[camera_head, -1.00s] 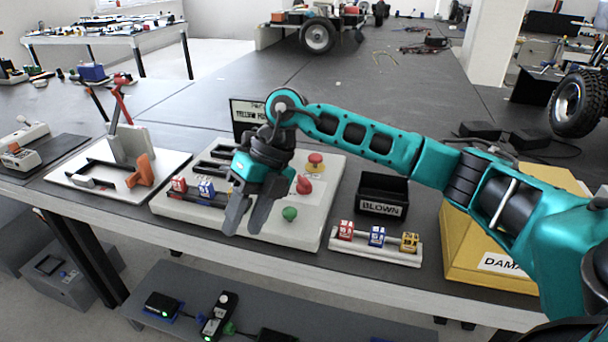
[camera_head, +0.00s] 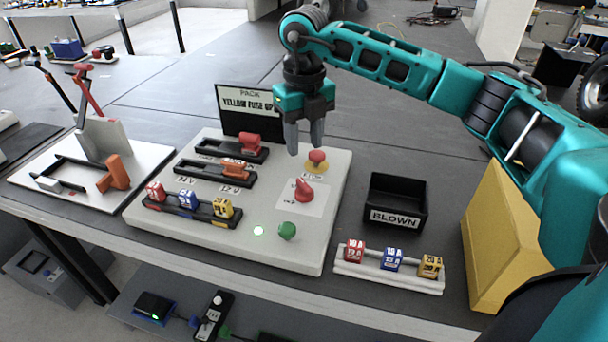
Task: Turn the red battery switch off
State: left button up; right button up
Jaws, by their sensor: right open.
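The red battery switch (camera_head: 304,190) is a rotary knob on a white label plate on the light grey control panel (camera_head: 190,238). My right gripper (camera_head: 305,146) points down above the panel, behind the knob and close to the red mushroom button (camera_head: 317,157) on its yellow base. Its two fingers are apart with nothing between them. I cannot tell whether a finger touches the button. My left gripper is not in view.
A black BLOWN bin (camera_head: 397,205), a spare fuse rack (camera_head: 390,275) and a yellow box (camera_head: 512,240) lie right. A lever fixture (camera_head: 95,150) stands left.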

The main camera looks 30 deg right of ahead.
aim_at(304, 184)
notch_tip(304, 184, down, 10)
jog(key=shift+b, duration=0.3)
grip_shut()
dwell(0.4)
